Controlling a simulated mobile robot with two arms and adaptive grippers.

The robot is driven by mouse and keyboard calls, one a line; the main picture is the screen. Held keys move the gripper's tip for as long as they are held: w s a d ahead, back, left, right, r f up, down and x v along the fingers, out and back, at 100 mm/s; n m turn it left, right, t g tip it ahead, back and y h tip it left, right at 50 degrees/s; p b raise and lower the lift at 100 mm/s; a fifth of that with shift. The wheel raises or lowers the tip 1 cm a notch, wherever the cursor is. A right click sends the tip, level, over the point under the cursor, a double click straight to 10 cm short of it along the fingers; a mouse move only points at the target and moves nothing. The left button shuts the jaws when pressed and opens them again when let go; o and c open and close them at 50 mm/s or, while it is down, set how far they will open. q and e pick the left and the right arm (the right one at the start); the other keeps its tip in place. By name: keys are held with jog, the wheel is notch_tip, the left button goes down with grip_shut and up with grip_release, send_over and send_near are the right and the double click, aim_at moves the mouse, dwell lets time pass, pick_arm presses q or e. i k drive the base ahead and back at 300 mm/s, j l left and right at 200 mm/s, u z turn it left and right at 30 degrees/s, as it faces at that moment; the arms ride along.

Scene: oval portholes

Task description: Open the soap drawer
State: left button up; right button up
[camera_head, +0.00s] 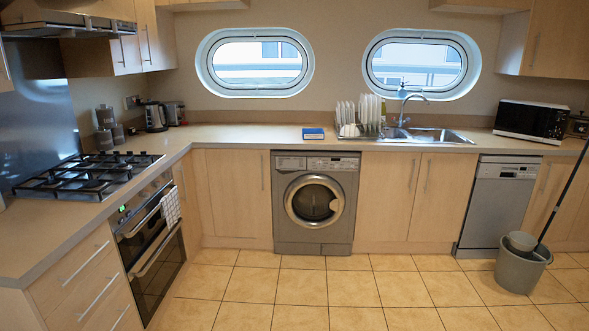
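The washing machine (315,203) is grey and stands under the counter in the middle of the far wall. Its round door (314,201) looks shut. The soap drawer (290,163) is at the upper left of its front panel and looks flush with it, so it appears closed. Neither of my grippers is in view.
A grey bucket (520,270) with a mop handle (566,192) stands on the floor at the right, in front of the dishwasher (498,210). The oven (150,245) and hob (88,176) are at the left. The tiled floor (330,290) before the washing machine is clear.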

aim_at(282, 163)
jog(key=i+z, duration=0.15)
jog(key=i, duration=1.4)
